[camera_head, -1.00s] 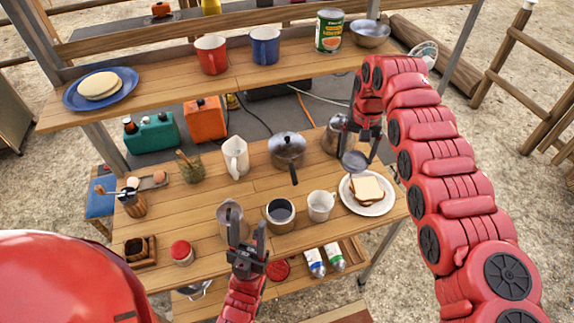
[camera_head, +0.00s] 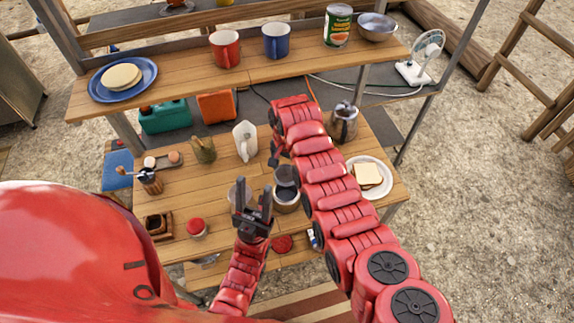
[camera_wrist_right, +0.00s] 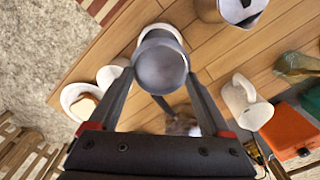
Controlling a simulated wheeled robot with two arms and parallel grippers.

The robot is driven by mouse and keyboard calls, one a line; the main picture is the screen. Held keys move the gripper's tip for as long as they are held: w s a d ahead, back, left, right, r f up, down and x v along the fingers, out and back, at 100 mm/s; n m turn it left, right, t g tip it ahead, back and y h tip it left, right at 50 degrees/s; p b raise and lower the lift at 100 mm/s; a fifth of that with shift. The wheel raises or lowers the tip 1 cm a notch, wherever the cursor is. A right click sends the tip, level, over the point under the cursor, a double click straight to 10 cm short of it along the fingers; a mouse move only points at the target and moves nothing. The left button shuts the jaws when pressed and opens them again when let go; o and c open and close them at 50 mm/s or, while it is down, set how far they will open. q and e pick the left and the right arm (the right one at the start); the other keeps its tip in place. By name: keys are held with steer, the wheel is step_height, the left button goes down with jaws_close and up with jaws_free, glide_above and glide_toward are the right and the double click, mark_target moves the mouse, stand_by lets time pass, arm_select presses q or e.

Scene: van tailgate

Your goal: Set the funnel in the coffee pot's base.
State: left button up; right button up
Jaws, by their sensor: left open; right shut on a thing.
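My right gripper (camera_wrist_right: 160,82) is shut on the grey metal funnel (camera_wrist_right: 160,68), which sits between its fingertips. In the head view the funnel (camera_head: 287,175) shows just above the coffee pot's base (camera_head: 287,201), an open steel cup on the table. In the right wrist view the base (camera_wrist_right: 158,32) is partly hidden behind the funnel. I cannot tell whether they touch. The right arm hides most of its gripper in the head view. My left gripper (camera_head: 253,208) is open and empty, left of the base, in front of another steel vessel (camera_head: 238,191).
A white mug (camera_wrist_right: 110,73) stands near the base, hidden by my arm in the head view. The shelf (camera_head: 180,88) runs behind.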

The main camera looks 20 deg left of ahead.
mark_target(287, 176)
steer(key=shift+f+b, duration=1.15)
steer(key=shift+f, duration=1.15)
steer(key=shift+f+b, duration=1.25)
steer(key=shift+f, duration=0.45)
steer(key=shift+f+b, duration=0.65)
steer(key=o, duration=1.2)
steer(key=shift+c, duration=0.2)
